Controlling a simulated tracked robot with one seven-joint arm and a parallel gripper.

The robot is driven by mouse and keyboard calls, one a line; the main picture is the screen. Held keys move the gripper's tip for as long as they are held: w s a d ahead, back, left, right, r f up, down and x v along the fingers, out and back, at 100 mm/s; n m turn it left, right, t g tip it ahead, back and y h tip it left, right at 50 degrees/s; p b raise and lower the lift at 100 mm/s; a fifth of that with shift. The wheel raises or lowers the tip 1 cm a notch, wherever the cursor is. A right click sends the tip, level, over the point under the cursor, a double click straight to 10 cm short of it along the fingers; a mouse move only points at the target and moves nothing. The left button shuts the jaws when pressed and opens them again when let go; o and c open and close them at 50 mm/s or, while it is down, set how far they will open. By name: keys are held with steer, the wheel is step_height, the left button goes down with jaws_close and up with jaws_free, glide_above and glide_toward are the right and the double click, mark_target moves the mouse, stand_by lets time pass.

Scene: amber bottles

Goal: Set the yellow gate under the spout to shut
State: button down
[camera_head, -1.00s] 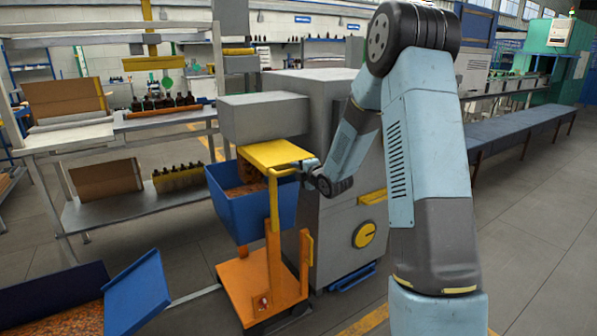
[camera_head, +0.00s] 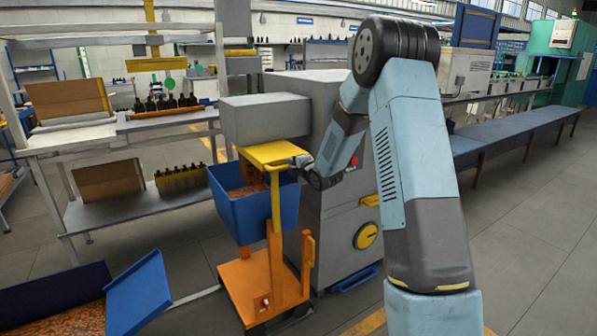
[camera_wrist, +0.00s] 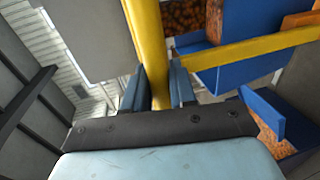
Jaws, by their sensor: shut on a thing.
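The yellow gate (camera_head: 268,153) is a flat yellow plate with a bar at its near edge. It lies below the grey box-shaped spout (camera_head: 264,119) and above the blue bin (camera_head: 262,212). My gripper (camera_head: 297,162) is at the gate's right end in the head view. In the wrist view my gripper (camera_wrist: 158,88) has its two fingers on either side of a yellow bar (camera_wrist: 148,45) and is shut on it. A second yellow bar (camera_wrist: 250,48) runs off to the right there. The exact gate position under the spout is partly hidden.
The grey machine cabinet (camera_head: 335,235) stands close behind my forearm. An orange cart (camera_head: 262,283) is beneath the blue bin. A shelf with bottles (camera_head: 170,103) is at left, and a blue tray (camera_head: 138,297) at lower left. Open floor (camera_head: 530,220) lies at right.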

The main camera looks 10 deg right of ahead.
mark_target(273, 153)
steer(key=r+x, duration=0.1)
steer(key=x, duration=0.8)
steer(key=r+x, duration=0.1)
steer(key=x, duration=0.4)
steer(key=shift+w+a+r, duration=0.15)
steer(key=shift+w+r, duration=0.1)
steer(key=shift+w, duration=0.3)
steer(key=shift+r, duration=0.15)
steer(key=c, duration=1.1)
jaws_free()
steer(key=shift+w+a, duration=0.1)
steer(key=shift+w, duration=0.1)
steer(key=shift+o, duration=0.2)
steer(key=v, duration=1.3)
steer(key=shift+s, duration=0.4)
